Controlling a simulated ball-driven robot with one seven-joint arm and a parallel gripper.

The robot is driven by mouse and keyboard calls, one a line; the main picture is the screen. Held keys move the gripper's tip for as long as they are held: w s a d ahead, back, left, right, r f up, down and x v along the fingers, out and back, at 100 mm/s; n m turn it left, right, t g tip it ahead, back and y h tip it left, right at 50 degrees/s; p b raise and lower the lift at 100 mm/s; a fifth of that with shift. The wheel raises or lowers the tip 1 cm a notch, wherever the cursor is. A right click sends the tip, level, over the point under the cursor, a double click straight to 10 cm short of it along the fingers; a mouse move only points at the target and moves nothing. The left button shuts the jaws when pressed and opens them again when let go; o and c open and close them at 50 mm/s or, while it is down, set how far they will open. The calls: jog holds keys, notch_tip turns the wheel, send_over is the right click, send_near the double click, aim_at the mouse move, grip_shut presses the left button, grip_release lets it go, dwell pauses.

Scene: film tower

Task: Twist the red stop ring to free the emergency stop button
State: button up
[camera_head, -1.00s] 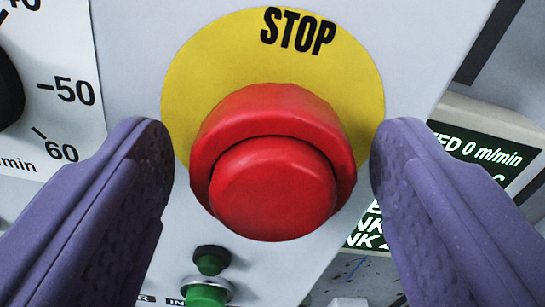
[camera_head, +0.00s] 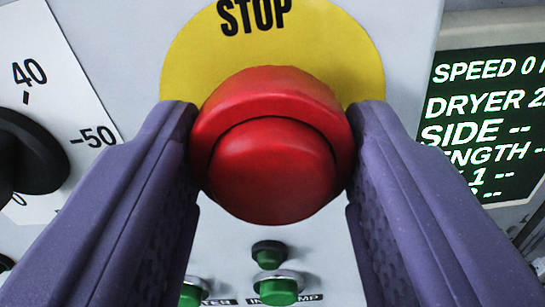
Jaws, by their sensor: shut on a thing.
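The red stop ring (camera_head: 270,92) surrounds the red emergency stop button (camera_head: 272,168) in the middle of the view. Behind them is a round yellow plate (camera_head: 345,45) marked STOP on a grey panel. My gripper (camera_head: 272,150) has one purple finger on the left side of the ring and one on the right. The fingers are shut on the ring, and their tips cover its outer sides and part of the yellow plate.
Below the button are green buttons (camera_head: 277,290) with labels partly hidden. A black knob (camera_head: 30,152) on a numbered dial is at the left. A dark display (camera_head: 488,110) with white text, reading SPEED 0, is at the right.

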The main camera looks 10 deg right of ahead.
jog(key=m+b, duration=0.4)
jog(key=m, duration=0.1)
jog(key=shift+b, duration=0.3)
dwell(0.4)
jog(key=o, duration=1.1)
jog(key=shift+c, duration=0.2)
jog(key=v, duration=0.7)
jog(key=shift+s+b, duration=0.3)
jog(key=shift+s, duration=0.05)
jog(key=shift+a, duration=0.1)
